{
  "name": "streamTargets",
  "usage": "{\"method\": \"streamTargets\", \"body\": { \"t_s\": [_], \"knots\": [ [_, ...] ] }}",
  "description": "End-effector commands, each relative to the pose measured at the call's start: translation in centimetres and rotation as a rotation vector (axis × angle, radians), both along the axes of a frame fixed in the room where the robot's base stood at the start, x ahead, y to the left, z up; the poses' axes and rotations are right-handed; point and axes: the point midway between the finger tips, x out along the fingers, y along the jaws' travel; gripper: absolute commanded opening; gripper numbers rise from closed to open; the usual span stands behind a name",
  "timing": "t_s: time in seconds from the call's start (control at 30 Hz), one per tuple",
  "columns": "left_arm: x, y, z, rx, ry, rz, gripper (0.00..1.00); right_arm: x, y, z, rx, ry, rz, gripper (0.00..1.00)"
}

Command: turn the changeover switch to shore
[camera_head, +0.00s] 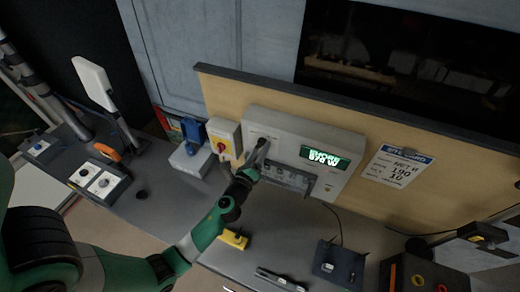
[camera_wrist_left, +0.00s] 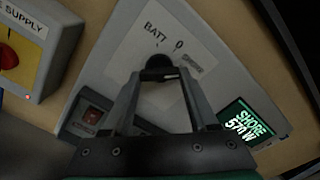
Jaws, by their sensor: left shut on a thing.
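The changeover switch is a dark knob (camera_wrist_left: 158,66) on a pale grey panel (camera_head: 300,128). Its plate in the left wrist view reads BATT, 0 and a fainter word at the right that looks like SHORE. My left gripper (camera_head: 262,144) reaches the panel's left part, and its fingertips (camera_wrist_left: 160,76) are shut on the knob, one on each side. The fingers hide part of the knob, so its exact pointing is hard to tell. The panel's green display (camera_wrist_left: 244,122) reads SHORE and a wattage; it also shows in the head view (camera_head: 325,158). My right gripper is not in view.
A row of breakers (camera_head: 287,178) sits below the switch. A yellow block (camera_head: 235,239) and a small dark box (camera_head: 338,263) are on the worktop. A notice (camera_head: 398,166) hangs at right.

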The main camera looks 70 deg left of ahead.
Motion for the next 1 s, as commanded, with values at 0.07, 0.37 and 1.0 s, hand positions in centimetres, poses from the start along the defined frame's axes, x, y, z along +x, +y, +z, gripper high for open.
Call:
{"method": "streamTargets", "body": {
  "t_s": [0.07, 0.37, 1.0],
  "knots": [
    [0.01, -0.01, 0.01, 0.006, 0.005, -0.001, 0.04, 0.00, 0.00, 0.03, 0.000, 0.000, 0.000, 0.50],
    [0.01, -0.01, 0.01, 0.009, 0.007, -0.001, 0.04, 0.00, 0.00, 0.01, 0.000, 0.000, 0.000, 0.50],
    [-0.90, -0.90, -0.13, 0.005, 0.006, -0.001, 0.90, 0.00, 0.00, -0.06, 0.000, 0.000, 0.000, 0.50]
  ]
}}
